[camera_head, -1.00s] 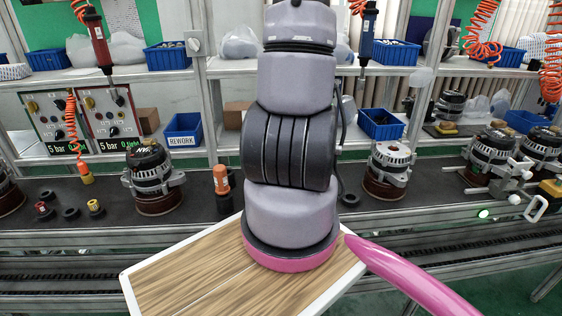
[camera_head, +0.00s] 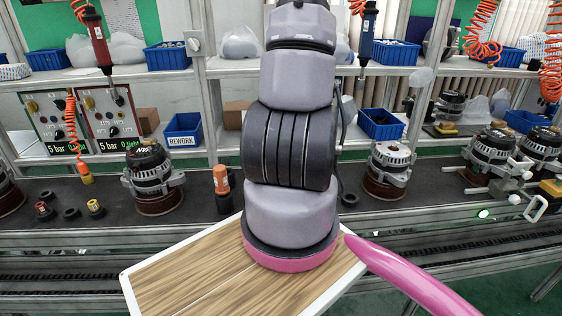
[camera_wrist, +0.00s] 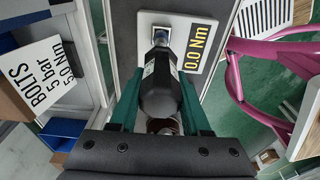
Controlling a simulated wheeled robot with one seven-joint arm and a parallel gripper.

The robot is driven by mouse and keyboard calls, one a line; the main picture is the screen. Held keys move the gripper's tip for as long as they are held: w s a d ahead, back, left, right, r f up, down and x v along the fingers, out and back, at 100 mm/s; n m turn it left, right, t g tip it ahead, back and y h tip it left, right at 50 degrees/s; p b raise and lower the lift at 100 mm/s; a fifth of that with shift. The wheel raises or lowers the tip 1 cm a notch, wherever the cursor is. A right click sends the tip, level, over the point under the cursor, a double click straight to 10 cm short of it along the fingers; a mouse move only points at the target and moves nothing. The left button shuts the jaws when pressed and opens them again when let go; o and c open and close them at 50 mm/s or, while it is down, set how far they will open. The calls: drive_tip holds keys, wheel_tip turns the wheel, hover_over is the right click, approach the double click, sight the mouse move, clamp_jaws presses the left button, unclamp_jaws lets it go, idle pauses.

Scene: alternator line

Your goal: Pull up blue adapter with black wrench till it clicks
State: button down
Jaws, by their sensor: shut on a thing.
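In the wrist view my gripper (camera_wrist: 160,80) has its green fingers shut on the black wrench (camera_wrist: 160,94), a dark thick tool body between them. The wrench's narrow end points at a square socket (camera_wrist: 158,36) with a small bluish patch, set on a light plate. This is probably where the blue adapter is, but its shape and any contact with the wrench are too small to tell. A torque display (camera_wrist: 200,48) beside it reads "0.0 Nm". In the head view my arm hides the gripper, the wrench and the adapter.
A white label sign (camera_wrist: 42,75) stands left of the gripper in the wrist view, and a pink chair-like frame (camera_wrist: 240,90) stands right. In the head view, several alternators (camera_head: 152,180) and an orange-topped tool (camera_head: 221,184) stand on the dark bench, with blue bins (camera_head: 183,129) behind.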

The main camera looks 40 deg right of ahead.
drive_tip(key=shift+f, duration=0.25)
idle(0.4)
drive_tip(key=shift+f, duration=0.2)
idle(0.5)
drive_tip(key=shift+m, duration=1.5)
drive_tip(key=shift+m+h, duration=0.3)
drive_tip(key=shift+m, duration=1.1)
